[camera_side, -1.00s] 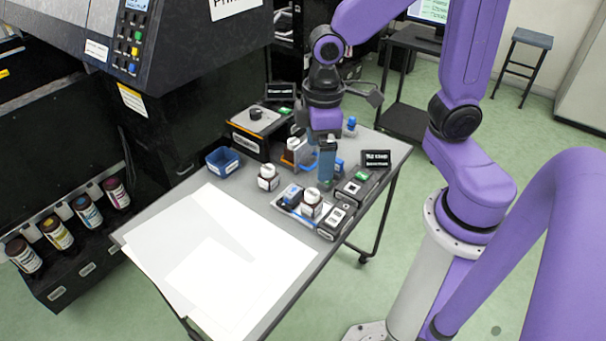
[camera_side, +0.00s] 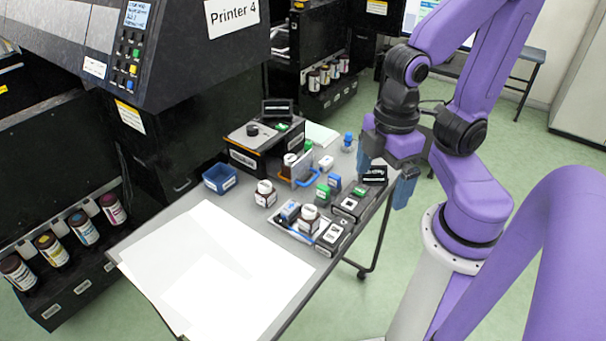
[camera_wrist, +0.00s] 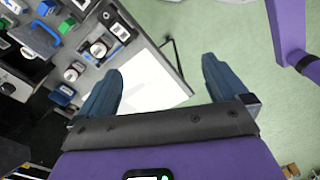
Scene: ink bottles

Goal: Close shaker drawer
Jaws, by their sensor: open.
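The shaker (camera_side: 262,137) is a black and grey box with a dark knob on top, at the back of the table. Its drawer (camera_side: 283,172) appears pulled out on the box's right side, with a blue handle (camera_side: 312,180) and a dark bottle with a white label (camera_side: 290,161) in it. The blue handle also shows at the upper left of the wrist view (camera_wrist: 57,33). My gripper (camera_side: 385,183) is open, with blue fingers apart and nothing between them. It is beyond the table's right edge, away from the drawer; the fingers also show in the wrist view (camera_wrist: 162,75).
A white-capped bottle (camera_side: 265,194) and a blue bin (camera_side: 220,178) stand in front of the shaker. A tray (camera_side: 286,227) with a bottle and small boxes lies near the right edge. A black sign (camera_side: 374,175) stands near my gripper. White sheets (camera_side: 210,265) cover the near table.

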